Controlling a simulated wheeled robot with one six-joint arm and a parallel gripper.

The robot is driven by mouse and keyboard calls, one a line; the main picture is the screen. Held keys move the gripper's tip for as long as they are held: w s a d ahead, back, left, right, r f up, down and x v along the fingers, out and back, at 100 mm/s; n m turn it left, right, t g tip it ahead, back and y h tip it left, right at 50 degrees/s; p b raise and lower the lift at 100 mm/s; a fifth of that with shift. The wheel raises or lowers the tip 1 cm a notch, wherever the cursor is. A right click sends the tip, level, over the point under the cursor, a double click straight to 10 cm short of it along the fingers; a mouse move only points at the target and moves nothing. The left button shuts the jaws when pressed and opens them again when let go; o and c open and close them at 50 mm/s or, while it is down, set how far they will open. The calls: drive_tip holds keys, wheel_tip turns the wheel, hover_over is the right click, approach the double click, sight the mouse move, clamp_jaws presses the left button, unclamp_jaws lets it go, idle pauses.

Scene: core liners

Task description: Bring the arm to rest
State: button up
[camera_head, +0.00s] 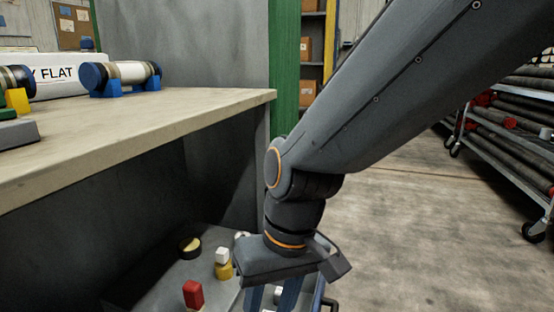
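My gripper (273,298) hangs from the end of my arm, pointing down at the bottom middle of the view. Its two blue-grey fingers stand apart with a gap between them, so it looks open. The fingertips run off the bottom edge of the picture. The gripper is over the right part of a low grey surface, to the right of and lower than the workbench top. My arm comes down from the upper right, bent at the joint above the gripper.
The workbench (150,122) at left bears a capped core liner (132,72) on blue supports. A red block (193,294), a white-and-yellow piece (223,264) and a dark ring-shaped piece (190,247) sit low, left of my gripper. A pipe cart (500,128) stands right; floor between is clear.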

drive_tip(key=s+r+n, duration=0.2)
drive_tip(key=s+r, duration=0.1)
drive_tip(key=s, duration=0.3)
drive_tip(key=d+r+m+p, duration=0.2)
drive_tip(key=d+r+p, duration=0.5)
drive_tip(key=p, duration=0.5)
drive_tip(key=d+r+m+h+p, duration=0.1)
drive_tip(key=d+r+p, duration=0.5)
drive_tip(key=r+p, duration=0.6)
drive_tip(key=d+r+m+h+p, duration=0.1)
drive_tip(key=d+r+m+p, duration=0.3)
drive_tip(key=p, duration=1)
drive_tip(key=d+r, duration=0.3)
drive_tip(key=r, duration=0.2)
drive_tip(key=shift+d+r, duration=0.35)
drive_tip(key=shift+r, duration=0.05)
